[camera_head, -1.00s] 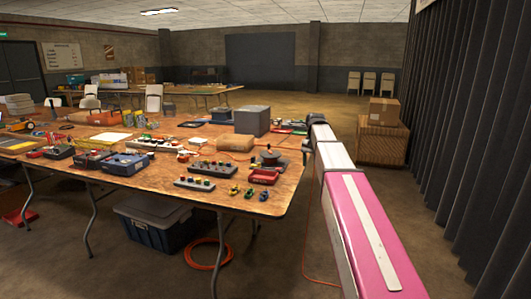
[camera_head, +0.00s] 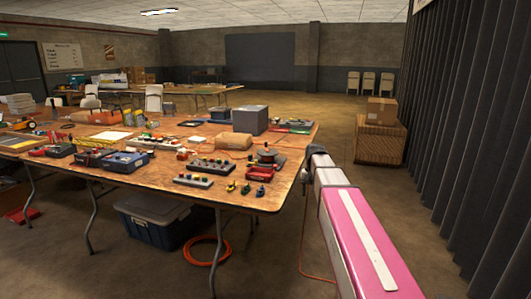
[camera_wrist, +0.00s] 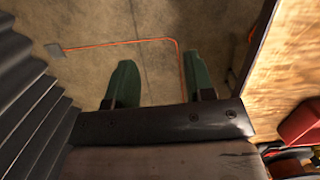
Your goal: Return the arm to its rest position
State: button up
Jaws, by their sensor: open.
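My arm (camera_head: 360,235), pink and white, reaches forward past the right edge of the wooden worktable in the head view. My gripper (camera_head: 306,178) hangs at the arm's far end, small and partly hidden, beside the table's right edge. In the wrist view my gripper (camera_wrist: 160,80) shows two green fingers spread wide apart. Nothing is between them except the bare concrete floor below.
The table (camera_head: 140,180) carries control boxes (camera_head: 208,166), a red-based reel (camera_head: 268,155) and a grey box (camera_head: 250,119). A pleated dark curtain (camera_head: 470,140) lines the right. A crate (camera_head: 380,140) stands behind. An orange cable (camera_wrist: 120,42) crosses the floor.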

jog(key=s+f+n+t, duration=0.2)
jog(key=s+f, duration=1.6)
jog(key=f, duration=0.2)
jog(key=shift+s+a+n+h, duration=0.15)
jog(key=shift+s+n+h, duration=0.15)
jog(key=shift+s+h, duration=0.1)
